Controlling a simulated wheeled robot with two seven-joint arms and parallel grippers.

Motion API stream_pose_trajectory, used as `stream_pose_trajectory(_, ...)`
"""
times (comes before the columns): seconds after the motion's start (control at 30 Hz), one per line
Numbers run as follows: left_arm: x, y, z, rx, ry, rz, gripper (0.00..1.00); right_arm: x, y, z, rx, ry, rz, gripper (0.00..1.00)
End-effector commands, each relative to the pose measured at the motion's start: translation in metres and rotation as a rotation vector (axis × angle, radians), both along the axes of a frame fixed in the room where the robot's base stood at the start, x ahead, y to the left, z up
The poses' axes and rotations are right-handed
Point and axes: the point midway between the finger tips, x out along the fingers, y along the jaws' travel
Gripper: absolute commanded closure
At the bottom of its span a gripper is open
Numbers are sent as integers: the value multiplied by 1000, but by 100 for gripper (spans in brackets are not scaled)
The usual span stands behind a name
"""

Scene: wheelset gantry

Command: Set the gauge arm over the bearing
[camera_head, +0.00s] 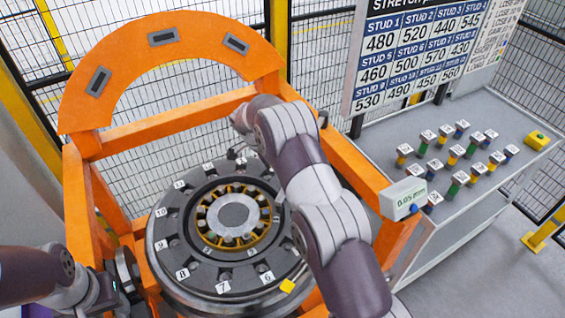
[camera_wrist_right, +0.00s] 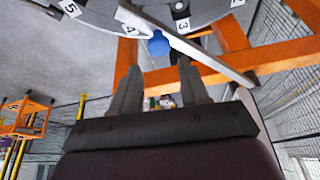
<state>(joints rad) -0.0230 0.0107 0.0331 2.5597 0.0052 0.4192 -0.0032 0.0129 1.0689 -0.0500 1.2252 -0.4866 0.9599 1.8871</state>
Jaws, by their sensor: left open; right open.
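The bearing (camera_head: 262,232), a yellow-caged ring of rollers around a grey hub, sits in the middle of a dark numbered ring (camera_head: 180,258) in the head view. In the right wrist view a flat grey bar, which looks like the gauge arm (camera_wrist_right: 205,56), runs slantwise over the ring's edge near labels 3 and 4, with a blue knob (camera_wrist_right: 158,43) on it. My right gripper (camera_wrist_right: 158,67) is open, its fingertips just short of the knob and apart from it. My right arm hides this bar in the head view. My left gripper (camera_head: 110,290) is open at lower left, beside the orange frame.
An orange gantry frame (camera_head: 95,140) with a slotted arch surrounds the ring. A white readout box (camera_head: 403,198) stands by its right side. A grey table (camera_head: 470,205) at right holds several coloured studs and a yellow block (camera_head: 537,140). A stud chart (camera_head: 420,50) stands behind.

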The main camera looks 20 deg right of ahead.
Motion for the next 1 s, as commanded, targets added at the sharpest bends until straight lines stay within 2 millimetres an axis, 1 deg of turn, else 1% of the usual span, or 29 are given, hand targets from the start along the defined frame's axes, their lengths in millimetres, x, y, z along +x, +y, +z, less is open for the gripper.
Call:
stream_pose_trajectory(0.03, 0, 0, 12, 0, 0, 0, 57, 0, 2, 11, 0, 1, 0, 55)
stream_pose_trajectory(0.07, 0, 0, 13, 0, 0, 0, 57, 0, 3, 12, 0, 1, 0, 55)
stream_pose_trajectory(0.33, 0, 0, 11, 0, 1, 0, 57, 0, 5, 10, 0, 0, 0, 55)
stream_pose_trajectory(0.37, 0, 0, 11, 0, 1, 0, 57, 0, 5, 10, 0, 0, 0, 58)
stream_pose_trajectory(0.4, 0, 0, 11, 0, 1, 0, 57, 0, 5, 10, 1, 2, 3, 72)
stream_pose_trajectory(0.47, 0, 0, 10, 0, 1, 0, 57, -3, 6, 7, 8, 19, 39, 91)
stream_pose_trajectory(0.5, 0, 0, 8, 0, 1, 0, 57, -6, 9, 4, 21, 41, 93, 100)
stream_pose_trajectory(0.57, 0, 0, 3, 0, 1, 0, 57, -16, 15, -4, 53, 96, 228, 100)
stream_pose_trajectory(0.67, 0, 0, -19, 0, 1, 0, 57, -47, 32, -23, 136, 208, 567, 100)
stream_pose_trajectory(0.7, 0, 0, -33, 0, 1, 0, 57, -65, 40, -31, 174, 244, 721, 100)
stream_pose_trajectory(0.77, 0, 0, -57, 0, 1, 0, 57, -97, 53, -41, 222, 281, 941, 100)
stream_pose_trajectory(0.8, 0, 0, -74, 0, 1, 0, 57, -121, 61, -47, 247, 292, 1075, 100)
stream_pose_trajectory(0.87, 0, 0, -98, 0, 2, 0, 57, -156, 70, -55, 267, 298, 1242, 100)
stream_pose_trajectory(0.9, 0, 0, -112, 0, 2, 0, 57, -178, 74, -61, 273, 294, 1329, 100)
stream_pose_trajectory(0.97, 0, 0, -133, 0, 1, 0, 57, -207, 79, -70, 266, 278, 1428, 100)
stream_pose_trajectory(1.0, 0, 0, -147, 0, 1, 0, 57, -224, 80, -78, 254, 261, 1473, 100)
